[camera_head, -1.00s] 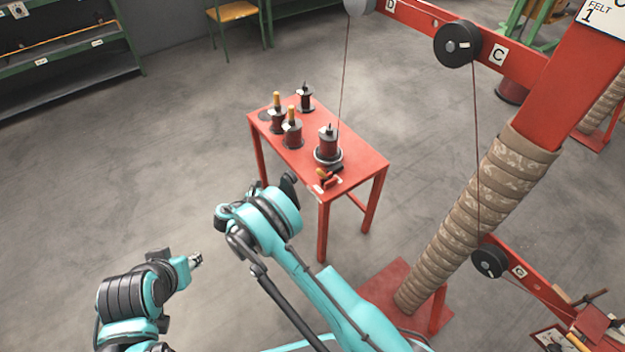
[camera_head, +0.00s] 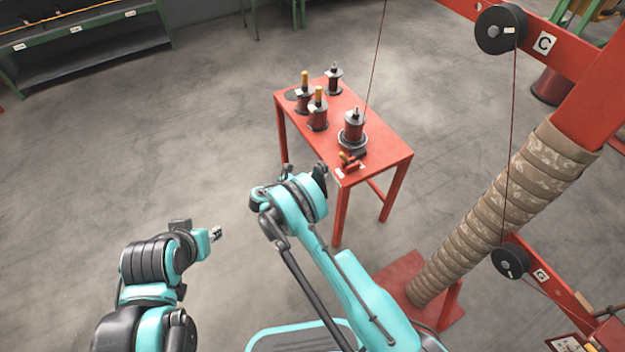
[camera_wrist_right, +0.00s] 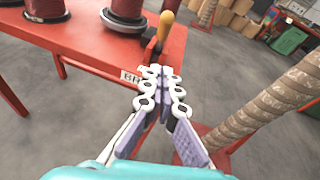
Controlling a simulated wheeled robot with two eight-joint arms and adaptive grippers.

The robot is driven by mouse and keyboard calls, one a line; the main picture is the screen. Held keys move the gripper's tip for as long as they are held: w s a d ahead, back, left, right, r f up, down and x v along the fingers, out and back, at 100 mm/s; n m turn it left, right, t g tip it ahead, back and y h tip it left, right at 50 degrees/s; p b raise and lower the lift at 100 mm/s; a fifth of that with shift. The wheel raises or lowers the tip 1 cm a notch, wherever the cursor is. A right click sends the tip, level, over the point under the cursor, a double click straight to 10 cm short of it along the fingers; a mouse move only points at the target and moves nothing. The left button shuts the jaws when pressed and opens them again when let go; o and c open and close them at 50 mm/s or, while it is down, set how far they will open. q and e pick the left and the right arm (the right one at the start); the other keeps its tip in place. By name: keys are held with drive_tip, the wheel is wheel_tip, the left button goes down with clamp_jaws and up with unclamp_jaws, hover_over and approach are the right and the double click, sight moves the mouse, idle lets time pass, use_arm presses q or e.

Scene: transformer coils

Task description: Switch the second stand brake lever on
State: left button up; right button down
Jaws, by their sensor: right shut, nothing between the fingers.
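The red table (camera_head: 385,138) carries several coils on stands. A small lever with a yellow handle (camera_wrist_right: 164,26) stands at the table's near edge, beside a white label reading "BR" (camera_wrist_right: 131,77). In the head view, the lever (camera_head: 345,157) is small, with red parts beside it. The frames do not show clearly whether it is on or off. My right gripper (camera_wrist_right: 160,85) is shut and empty, its fingertips just short of the handle, apart from it in the picture. My left gripper (camera_head: 216,233) hangs over the floor at the lower left, away from the table; its fingers are too small to read.
A coil (camera_head: 352,128) stands close behind the lever. The wrapped column (camera_head: 500,205) and red frame with black pulleys (camera_head: 500,29) rise at the right. A thin wire runs down to the table. Open floor lies left of the table.

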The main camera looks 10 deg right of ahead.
sight(346, 160)
drive_tip(key=w+d+b, duration=0.2)
drive_tip(key=w+d, duration=0.2)
drive_tip(key=d, duration=0.2)
drive_tip(key=shift+d+r, duration=0.3)
drive_tip(key=shift+r, duration=0.15)
